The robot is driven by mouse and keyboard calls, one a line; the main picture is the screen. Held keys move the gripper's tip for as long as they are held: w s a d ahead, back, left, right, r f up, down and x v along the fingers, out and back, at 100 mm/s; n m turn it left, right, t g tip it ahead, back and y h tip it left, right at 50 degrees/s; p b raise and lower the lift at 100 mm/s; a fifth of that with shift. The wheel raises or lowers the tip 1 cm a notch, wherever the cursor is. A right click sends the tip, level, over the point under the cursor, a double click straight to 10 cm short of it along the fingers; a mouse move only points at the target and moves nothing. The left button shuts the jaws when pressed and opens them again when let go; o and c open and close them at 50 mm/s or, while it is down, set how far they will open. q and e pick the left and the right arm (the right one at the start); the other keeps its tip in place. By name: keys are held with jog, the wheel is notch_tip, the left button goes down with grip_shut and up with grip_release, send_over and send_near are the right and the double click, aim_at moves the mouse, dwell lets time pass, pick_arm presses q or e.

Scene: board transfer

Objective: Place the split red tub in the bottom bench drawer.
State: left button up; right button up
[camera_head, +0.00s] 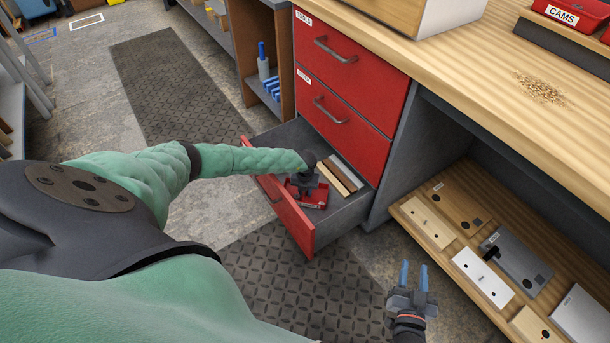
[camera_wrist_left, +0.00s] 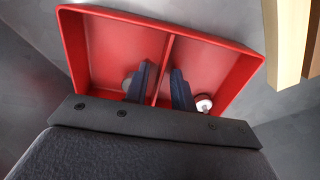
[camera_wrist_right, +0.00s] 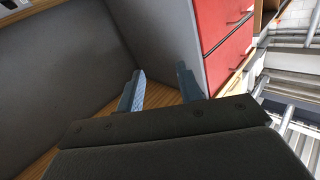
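The split red tub (camera_head: 315,198) is inside the open bottom drawer (camera_head: 350,207). In the left wrist view the tub (camera_wrist_left: 110,45) shows a middle divider, a grey round piece in the left half and a white-and-red round piece in the right half. My left gripper (camera_head: 303,180) reaches down into the drawer over the tub. Its fingers (camera_wrist_left: 160,78) stand on either side of the divider, with a narrow gap showing. I cannot tell whether the tub rests flat on the drawer floor. My right gripper (camera_head: 414,276) is open and empty, near the low shelf; its fingers also show in the right wrist view (camera_wrist_right: 160,85).
Wooden strips (camera_head: 340,175) lie in the drawer beside the tub. Two shut red drawers (camera_head: 345,60) are above it. The low shelf (camera_head: 455,260) holds several boards and plates. The bench top (camera_head: 470,75) carries red bins (camera_head: 570,12) and a scatter of small bits.

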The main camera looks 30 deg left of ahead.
jog(key=shift+f, duration=0.1)
